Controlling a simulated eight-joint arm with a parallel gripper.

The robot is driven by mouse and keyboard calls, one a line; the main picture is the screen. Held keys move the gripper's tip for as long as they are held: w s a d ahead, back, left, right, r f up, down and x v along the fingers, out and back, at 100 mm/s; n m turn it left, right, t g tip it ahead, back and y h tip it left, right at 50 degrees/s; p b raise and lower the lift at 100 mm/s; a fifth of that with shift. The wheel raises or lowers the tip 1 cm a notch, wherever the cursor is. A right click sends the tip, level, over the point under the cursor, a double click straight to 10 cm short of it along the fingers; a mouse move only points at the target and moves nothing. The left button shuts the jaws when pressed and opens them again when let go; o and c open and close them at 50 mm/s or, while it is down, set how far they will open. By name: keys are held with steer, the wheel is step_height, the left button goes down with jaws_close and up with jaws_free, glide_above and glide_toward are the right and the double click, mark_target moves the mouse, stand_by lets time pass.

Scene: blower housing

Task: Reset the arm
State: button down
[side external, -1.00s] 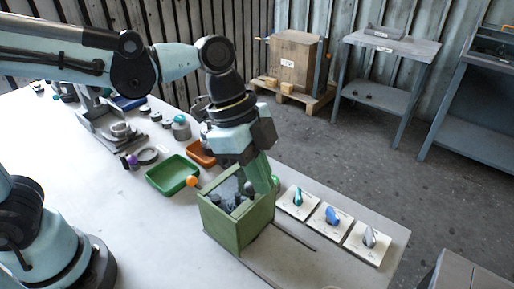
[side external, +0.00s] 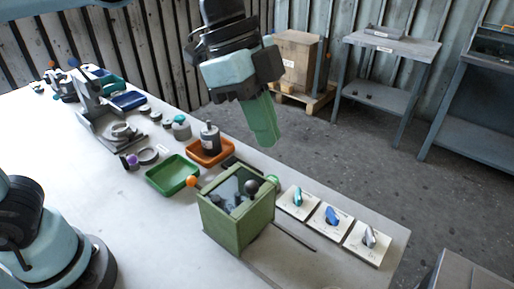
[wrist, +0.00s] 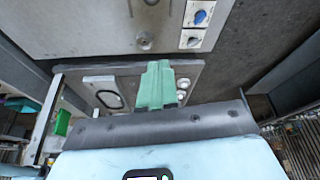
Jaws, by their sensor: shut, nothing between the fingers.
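My gripper (side external: 262,138) is in the upper middle of the side view, with its green fingers together and nothing between them. It hangs in the air, well above and behind the green box (side external: 237,222) on the table. In the wrist view the fingers (wrist: 157,68) also show closed and empty. The green box has an open or clear top with dark parts inside. It carries an orange ball (side external: 191,181), a green ball and a dark knob (side external: 251,186).
A green tray (side external: 172,174) and an orange tray (side external: 210,152) with a dark bottle-like part stand left of the box. Several white cards (side external: 331,217) with small parts lie right of it.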

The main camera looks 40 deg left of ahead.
steer(key=a+f+n+t+y, duration=0.2)
steer(key=a+f+n, duration=0.3)
steer(key=a+n, duration=0.3)
steer(key=s+a+f+n+t+y, duration=0.1)
steer(key=a+f+n+t, duration=0.3)
steer(key=a, duration=0.8)
step_height(320, 180, down, 2)
steer(key=n+y, duration=0.1)
steer(key=n, duration=0.2)
steer(key=shift+a+f+n, duration=0.2)
steer(key=shift+a+n, duration=0.2)
steer(key=c, duration=1.8)
jaws_free()
